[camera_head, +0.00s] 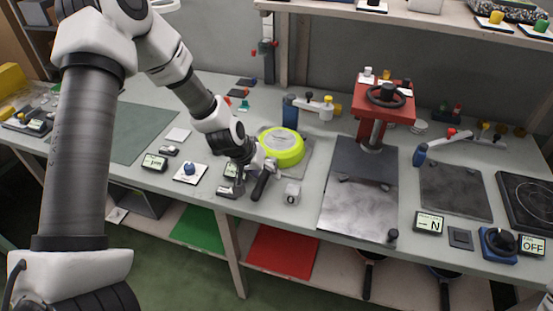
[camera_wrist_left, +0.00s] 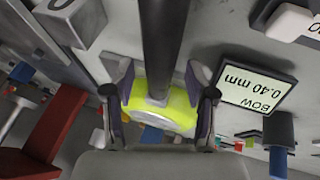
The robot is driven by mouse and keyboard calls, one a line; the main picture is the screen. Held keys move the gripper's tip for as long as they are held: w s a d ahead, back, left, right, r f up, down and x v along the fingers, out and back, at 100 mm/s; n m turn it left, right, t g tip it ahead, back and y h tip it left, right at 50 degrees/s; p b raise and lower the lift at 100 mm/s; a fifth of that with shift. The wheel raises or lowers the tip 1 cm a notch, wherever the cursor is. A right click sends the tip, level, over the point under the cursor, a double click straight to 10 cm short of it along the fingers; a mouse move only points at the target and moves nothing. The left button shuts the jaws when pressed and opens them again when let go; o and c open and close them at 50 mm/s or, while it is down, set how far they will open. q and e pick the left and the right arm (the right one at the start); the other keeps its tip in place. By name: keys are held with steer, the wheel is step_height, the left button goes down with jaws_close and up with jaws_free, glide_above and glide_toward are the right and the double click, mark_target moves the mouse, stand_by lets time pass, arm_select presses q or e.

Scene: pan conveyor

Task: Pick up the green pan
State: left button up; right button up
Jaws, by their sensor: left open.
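The green pan (camera_head: 283,148) lies on the grey bench at the middle, with its dark handle (camera_head: 261,184) pointing toward the front edge. My left gripper (camera_head: 262,168) is at the handle, close to the pan's near rim. In the left wrist view, my left gripper (camera_wrist_left: 163,92) is open, with one finger on each side of the handle (camera_wrist_left: 164,45). The green pan (camera_wrist_left: 165,112) shows between and beyond the fingers, partly covered by them. I cannot tell whether a finger touches the handle. My right gripper is not in view.
A small white cube (camera_head: 291,193) stands right of the handle. A display (camera_wrist_left: 255,83) reading "BOW 0.40 mm" is beside the gripper. A green mat (camera_head: 140,131) leaves clear room at left.

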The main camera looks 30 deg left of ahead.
arm_select(q)
steer(key=shift+s+r, duration=0.1)
steer(key=shift+r, duration=0.05)
steer(key=shift+f, duration=0.3)
stand_by(0.4)
steer(key=shift+r, duration=0.1)
jaws_close()
